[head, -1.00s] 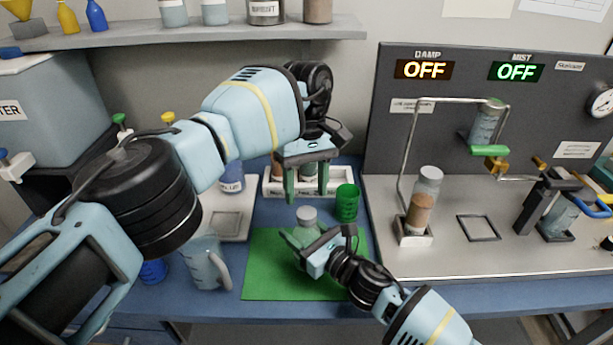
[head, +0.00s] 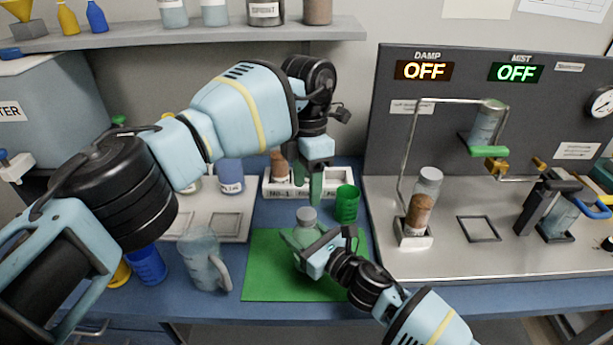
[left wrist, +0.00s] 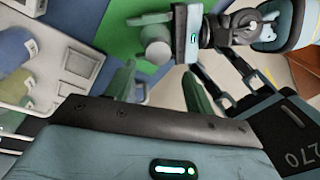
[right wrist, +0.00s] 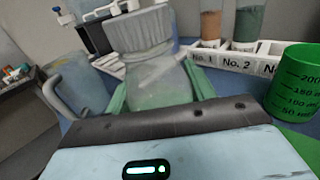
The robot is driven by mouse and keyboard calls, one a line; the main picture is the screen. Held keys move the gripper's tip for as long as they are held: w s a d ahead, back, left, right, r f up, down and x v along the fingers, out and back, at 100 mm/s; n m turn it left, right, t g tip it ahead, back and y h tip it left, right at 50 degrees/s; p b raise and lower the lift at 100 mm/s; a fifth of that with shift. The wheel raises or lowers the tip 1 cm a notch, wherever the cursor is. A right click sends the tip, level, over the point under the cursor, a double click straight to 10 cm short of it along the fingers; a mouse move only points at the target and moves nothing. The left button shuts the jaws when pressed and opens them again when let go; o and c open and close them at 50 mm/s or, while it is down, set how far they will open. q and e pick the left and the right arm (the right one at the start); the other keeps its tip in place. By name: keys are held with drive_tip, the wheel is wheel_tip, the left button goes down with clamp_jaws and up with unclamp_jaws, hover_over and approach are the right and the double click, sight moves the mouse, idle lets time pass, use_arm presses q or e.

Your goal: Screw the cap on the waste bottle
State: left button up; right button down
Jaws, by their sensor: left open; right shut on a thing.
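The waste bottle (head: 303,236) is a clear bottle standing upright at the green mat's upper middle. A grey ribbed cap (head: 307,214) sits on its mouth; it also shows in the right wrist view (right wrist: 139,30). I cannot tell how tightly it sits. My right gripper (head: 308,243) is shut around the bottle's body (right wrist: 157,85), below the cap. My left gripper (head: 316,188) is open, pointing down above and behind the bottle. In the left wrist view its fingers (left wrist: 162,88) are apart and empty, with the cap (left wrist: 158,52) beyond them.
A green graduated cup (head: 347,204) stands right of the left gripper. A white rack (head: 275,188) with tubes stands behind. A clear jug (head: 203,262) stands left of the green mat (head: 270,285). The mat's front part is clear. A grey apparatus panel (head: 460,130) rises at right.

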sight(306, 213)
use_arm(q)
drive_tip(key=n, duration=0.6)
drive_tip(key=shift+r, duration=0.25)
drive_tip(key=n, duration=0.5)
drive_tip(key=shift+s+r+n+t, duration=0.1)
drive_tip(key=shift+r+n+t, duration=0.1)
drive_tip(key=shift+n+t, duration=0.15)
drive_tip(key=n, duration=0.6)
drive_tip(key=shift+s+r+t, duration=0.15)
drive_tip(key=shift+r+t, duration=0.1)
drive_tip(key=n, duration=0.4)
drive_tip(key=shift+s+r, duration=0.1)
drive_tip(key=shift+r, duration=0.05)
drive_tip(key=shift+f, duration=4)
drive_tip(key=c, duration=1.1)
